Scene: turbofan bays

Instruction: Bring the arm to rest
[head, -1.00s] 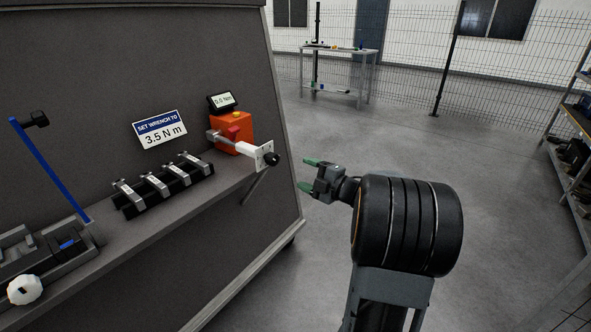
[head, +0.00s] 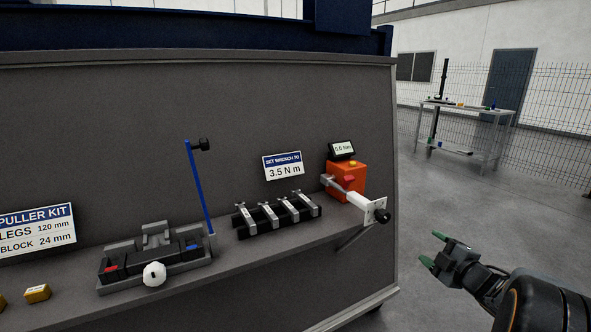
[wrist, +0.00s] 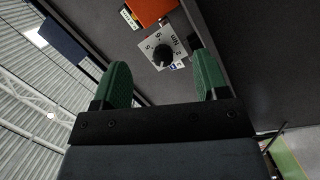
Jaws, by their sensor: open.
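My gripper (head: 432,250) is at the lower right of the head view, off the right end of the shelf, with green fingertips apart and nothing between them. My arm (head: 535,300) runs out of the picture at the lower right. In the wrist view my gripper (wrist: 160,85) shows two green fingers spread wide. Beyond them is the dial plate (wrist: 162,52) with a black knob, apart from the fingers.
The shelf (head: 245,252) holds an orange torque tester (head: 348,180), a black rack (head: 275,218) with several wrenches, and a dark fixture (head: 150,270) with a blue rod (head: 200,190). Open floor lies to the right, with a table (head: 470,115) beyond.

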